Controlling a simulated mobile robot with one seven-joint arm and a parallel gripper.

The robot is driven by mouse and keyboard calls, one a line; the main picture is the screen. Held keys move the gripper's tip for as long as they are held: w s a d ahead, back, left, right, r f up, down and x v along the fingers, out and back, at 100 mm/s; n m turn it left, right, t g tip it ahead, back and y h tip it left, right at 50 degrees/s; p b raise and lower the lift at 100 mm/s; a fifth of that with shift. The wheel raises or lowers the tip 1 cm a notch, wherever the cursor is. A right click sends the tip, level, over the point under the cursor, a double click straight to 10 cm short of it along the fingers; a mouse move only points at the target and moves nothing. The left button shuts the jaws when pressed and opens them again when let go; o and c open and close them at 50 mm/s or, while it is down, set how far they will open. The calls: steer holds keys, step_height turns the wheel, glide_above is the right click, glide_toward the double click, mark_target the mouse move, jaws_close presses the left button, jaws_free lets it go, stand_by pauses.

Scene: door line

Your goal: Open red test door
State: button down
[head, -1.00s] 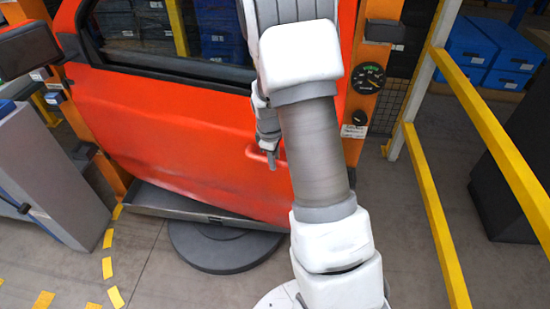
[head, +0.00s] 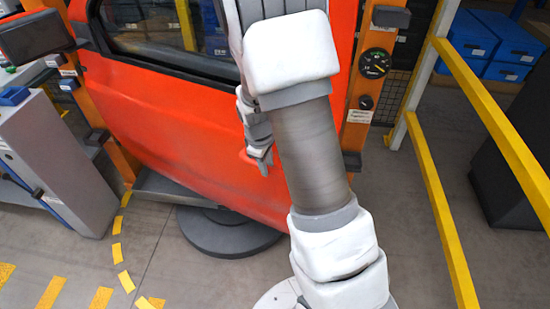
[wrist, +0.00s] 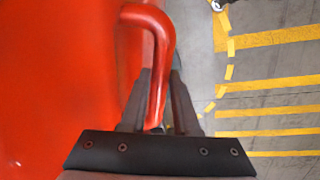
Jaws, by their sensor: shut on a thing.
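The red test door (head: 165,110) fills the left and middle of the head view, with a dark window in its upper part. Its lower right part stands out over the tray below it. The red bar handle (wrist: 150,22) shows in the wrist view, running down between my fingers. My gripper (wrist: 161,85) is shut on this handle, one finger on each side. In the head view my gripper (head: 262,160) is at the door's lower right face. My arm hides the door's right part there.
A grey tray (head: 170,188) and round dark base (head: 225,235) lie under the door. An orange post (head: 362,100) with gauges stands right of it. A yellow rail (head: 435,190) runs along the right. A grey cabinet (head: 55,165) stands left. Striped floor lies front left.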

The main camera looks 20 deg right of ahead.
steer(key=s+a, duration=0.5)
steer(key=a, duration=0.4)
steer(key=shift+s+a, duration=0.25)
steer(key=shift+a, duration=0.15)
steer(key=c, duration=0.9)
jaws_free()
steer(key=shift+s, duration=0.15)
steer(key=shift+r, duration=0.1)
steer(key=r, duration=0.5)
steer(key=s+a+r+p, duration=0.1)
steer(key=r, duration=0.5)
steer(key=s+a+r+p, duration=0.1)
steer(key=r, duration=0.5)
steer(key=shift+s+a, duration=0.1)
steer(key=shift+a, duration=0.15)
